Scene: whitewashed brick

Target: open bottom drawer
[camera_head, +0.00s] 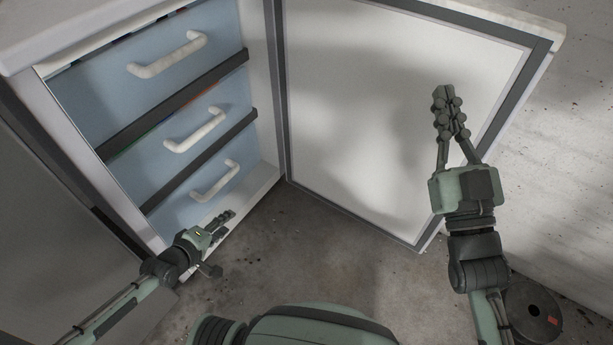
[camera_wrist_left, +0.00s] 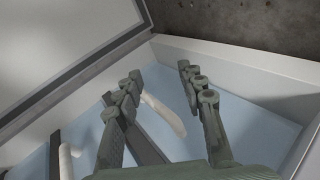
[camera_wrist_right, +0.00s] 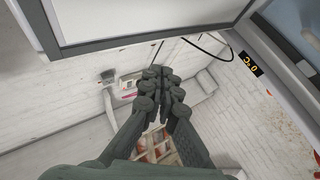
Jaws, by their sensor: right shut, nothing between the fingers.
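The bottom drawer (camera_head: 182,210) has a light blue front and looks closed, the lowest of three in the white cabinet. Its pale, curved handle (camera_head: 216,182) also shows in the left wrist view (camera_wrist_left: 166,116). My left gripper (camera_head: 230,214) is just below and in front of that handle in the head view. In the left wrist view its fingers (camera_wrist_left: 160,74) are spread, with the handle showing between them; I cannot tell whether they touch it. My right gripper (camera_head: 441,94) is raised in front of the cabinet door. In the right wrist view its fingers (camera_wrist_right: 161,72) are together and empty.
The cabinet door (camera_head: 370,90) stands open to the right of the drawers. The middle drawer (camera_head: 142,160) and top drawer (camera_head: 90,95) have similar handles. A dark round object (camera_head: 533,310) stands at bottom right. The concrete floor (camera_head: 310,260) in front is clear.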

